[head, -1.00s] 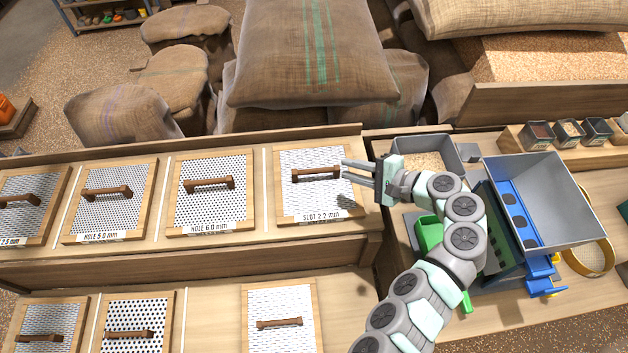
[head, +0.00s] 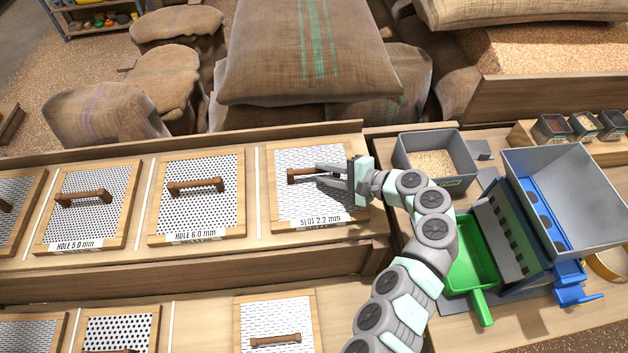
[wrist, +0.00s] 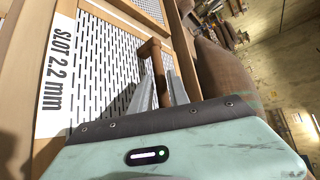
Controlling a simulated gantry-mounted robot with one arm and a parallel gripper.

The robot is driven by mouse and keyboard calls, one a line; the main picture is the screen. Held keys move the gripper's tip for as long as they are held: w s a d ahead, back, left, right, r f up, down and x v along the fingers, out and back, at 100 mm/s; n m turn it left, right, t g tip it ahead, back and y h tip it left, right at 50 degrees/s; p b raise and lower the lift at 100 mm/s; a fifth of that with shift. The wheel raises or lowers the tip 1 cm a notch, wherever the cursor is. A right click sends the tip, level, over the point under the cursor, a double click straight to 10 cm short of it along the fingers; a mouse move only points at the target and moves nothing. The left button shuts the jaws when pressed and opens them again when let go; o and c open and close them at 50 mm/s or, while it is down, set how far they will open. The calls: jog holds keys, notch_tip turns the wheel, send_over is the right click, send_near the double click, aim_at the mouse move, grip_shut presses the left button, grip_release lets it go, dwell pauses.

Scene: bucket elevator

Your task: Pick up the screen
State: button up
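The screen labelled SLOT 2.2 mm (head: 300,210) lies on the upper shelf, a wood-framed slotted metal sheet with a brown bar handle (head: 300,174). My gripper (head: 321,173) is over its right half, with its two grey fingers pointing left at the handle's right end. In the wrist view the screen (wrist: 98,80) fills the left side. The handle (wrist: 157,62) runs between the spread fingers of my gripper (wrist: 160,85), which are open around its near part. I cannot tell whether a finger touches it.
Screens HOLE 6.0 mm (head: 197,205) and HOLE 5.0 mm (head: 85,215) lie to the left. Another slotted screen (head: 276,318) lies on the lower shelf. To the right are a grain bin (head: 440,160), a green scoop-like tray (head: 468,262) and a blue machine with a grey hopper (head: 570,195).

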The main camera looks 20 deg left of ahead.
aim_at(318, 171)
jog(key=x, duration=0.4)
jog(key=shift+a+f+b, duration=0.1)
jog(key=shift+b, duration=0.25)
grip_shut()
dwell(1.0)
